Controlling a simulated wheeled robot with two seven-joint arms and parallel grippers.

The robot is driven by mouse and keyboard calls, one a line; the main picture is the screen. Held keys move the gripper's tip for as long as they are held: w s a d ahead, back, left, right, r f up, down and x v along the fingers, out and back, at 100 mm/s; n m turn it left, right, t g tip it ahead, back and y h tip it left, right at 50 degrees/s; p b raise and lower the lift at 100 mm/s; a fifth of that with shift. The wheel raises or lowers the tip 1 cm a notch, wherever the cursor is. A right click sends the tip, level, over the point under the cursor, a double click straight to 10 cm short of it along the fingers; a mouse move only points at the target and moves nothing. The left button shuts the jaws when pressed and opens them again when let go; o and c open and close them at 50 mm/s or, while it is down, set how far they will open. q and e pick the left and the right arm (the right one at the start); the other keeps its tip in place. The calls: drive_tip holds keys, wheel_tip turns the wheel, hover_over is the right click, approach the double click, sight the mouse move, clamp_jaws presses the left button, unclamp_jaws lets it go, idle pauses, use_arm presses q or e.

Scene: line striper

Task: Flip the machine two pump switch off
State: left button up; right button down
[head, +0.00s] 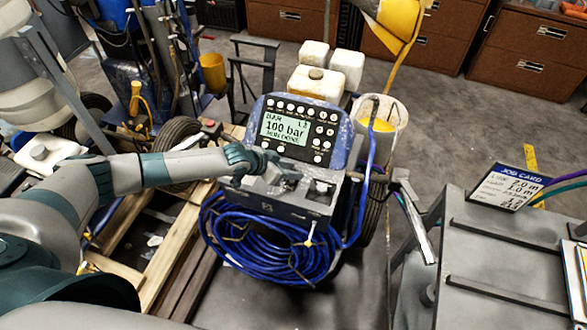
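A line striper machine stands in the middle of the head view. Its blue-framed control panel (297,131) has round buttons and a lit display (284,130) reading "100 bar". Below the panel is a grey front box (262,205) with small fittings on top. My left gripper (287,180) reaches in from the left and is at this box, just under the panel. Whether it touches a switch there, and whether its fingers are open or shut, is too small to tell. I cannot make out a label for machine two or a pump switch. My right gripper is not in view.
A coiled blue hose (255,245) hangs on the machine's front. A bucket (382,122) stands to its right. A grey table (500,262) with a job card (508,187) is at right. Wooden pallets (130,272) lie at left, and another blue machine (118,18) stands behind.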

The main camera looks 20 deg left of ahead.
use_arm(q)
drive_tip(key=shift+w+d+f, duration=0.3)
drive_tip(key=shift+w+f, duration=0.1)
drive_tip(key=shift+f, duration=0.05)
clamp_jaws()
